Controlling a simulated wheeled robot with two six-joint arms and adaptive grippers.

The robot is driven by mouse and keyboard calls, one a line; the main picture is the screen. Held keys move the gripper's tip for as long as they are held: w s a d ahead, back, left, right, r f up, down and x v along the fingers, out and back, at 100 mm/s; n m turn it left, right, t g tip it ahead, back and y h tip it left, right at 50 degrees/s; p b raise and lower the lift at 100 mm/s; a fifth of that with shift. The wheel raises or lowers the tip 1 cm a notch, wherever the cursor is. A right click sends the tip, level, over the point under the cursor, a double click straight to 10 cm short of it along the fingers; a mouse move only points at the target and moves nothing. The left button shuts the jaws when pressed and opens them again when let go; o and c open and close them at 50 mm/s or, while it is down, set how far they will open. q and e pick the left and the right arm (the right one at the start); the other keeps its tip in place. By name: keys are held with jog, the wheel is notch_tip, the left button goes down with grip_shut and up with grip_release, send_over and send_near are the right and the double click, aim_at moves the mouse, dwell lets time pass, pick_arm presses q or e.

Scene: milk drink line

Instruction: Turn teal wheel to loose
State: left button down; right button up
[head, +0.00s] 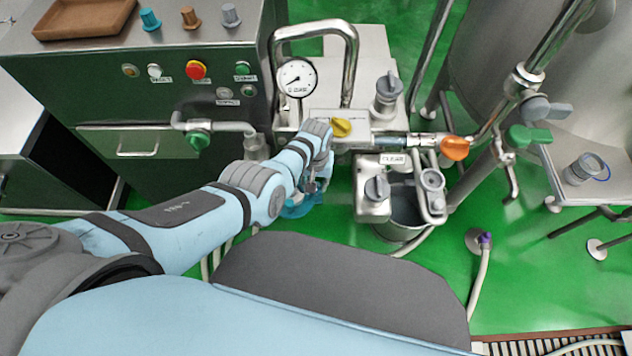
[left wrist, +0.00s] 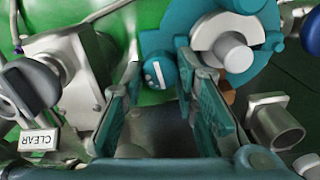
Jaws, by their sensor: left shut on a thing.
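The teal wheel (head: 297,209) is in the head view, low beside the machine's left side, mostly hidden behind my left gripper. In the left wrist view the teal wheel (left wrist: 196,22) fills the top right, with a silver hub at its middle. A round teal knob with a white mark (left wrist: 158,72) shows at its left edge, between my fingertips. My left gripper (head: 314,186) reaches down onto the wheel. In the left wrist view its two fingers (left wrist: 158,65) stand either side of the knob, shut on this part of the wheel. My right gripper is not in view.
A pressure gauge (head: 296,78), a yellow knob (head: 341,127) and an orange handle (head: 455,148) are on the machine close by. A grey-knobbed box labelled CLEAR (left wrist: 72,75) is left of the fingers in the wrist view. A control cabinet (head: 150,100) stands at left.

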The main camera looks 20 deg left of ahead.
pick_arm(q)
jog(key=shift+n, duration=2.2)
jog(key=c, duration=1.3)
grip_release()
jog(key=shift+w+r, duration=0.1)
jog(key=shift+r, duration=0.45)
notch_tip(320, 180, up, 11)
